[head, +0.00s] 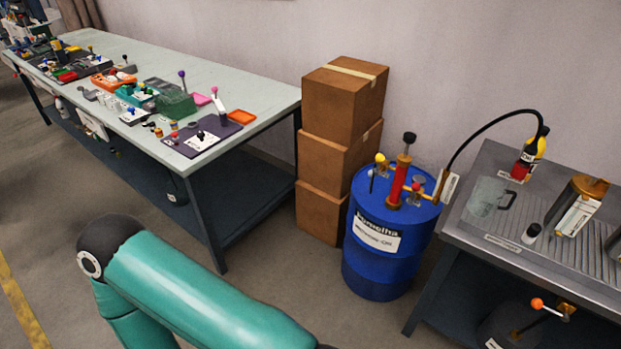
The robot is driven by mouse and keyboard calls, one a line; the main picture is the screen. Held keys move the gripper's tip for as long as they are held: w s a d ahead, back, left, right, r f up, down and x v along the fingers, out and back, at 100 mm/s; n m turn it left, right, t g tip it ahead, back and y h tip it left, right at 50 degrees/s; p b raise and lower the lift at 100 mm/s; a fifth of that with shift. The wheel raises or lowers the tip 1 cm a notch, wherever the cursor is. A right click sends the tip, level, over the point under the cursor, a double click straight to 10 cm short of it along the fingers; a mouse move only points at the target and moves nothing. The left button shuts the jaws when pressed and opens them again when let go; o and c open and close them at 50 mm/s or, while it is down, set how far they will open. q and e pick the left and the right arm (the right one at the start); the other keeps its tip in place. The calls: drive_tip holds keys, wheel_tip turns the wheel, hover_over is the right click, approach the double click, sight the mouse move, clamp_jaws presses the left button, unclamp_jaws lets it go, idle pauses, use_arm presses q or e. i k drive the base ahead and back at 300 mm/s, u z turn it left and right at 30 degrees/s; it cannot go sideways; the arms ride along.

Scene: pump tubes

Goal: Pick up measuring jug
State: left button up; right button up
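The measuring jug (486,198) looks clear and see-through, with a dark handle on its right side. It stands upright on the left part of the grey metal bench (455,233) at the right. Neither of my grippers is in view. A teal link of one of my arms crosses the bottom left, far from the jug, and its gripper end is outside the picture.
A blue drum (370,269) with a red hand pump (398,183) stands left of the bench. A black hose (480,128) arcs from it to a bottle (530,155) behind the jug. Cardboard boxes (331,155) and a cluttered long table (262,98) stand further left.

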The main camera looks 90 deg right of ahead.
sight(484, 201)
drive_tip(key=u, duration=0.35)
drive_tip(key=i, duration=0.5)
drive_tip(key=z, duration=2.2)
drive_tip(key=i, duration=0.2)
drive_tip(key=z, duration=1.8)
drive_tip(key=k, duration=0.6)
drive_tip(key=z, duration=0.35)
drive_tip(key=i, duration=1.65)
drive_tip(key=u, duration=0.4)
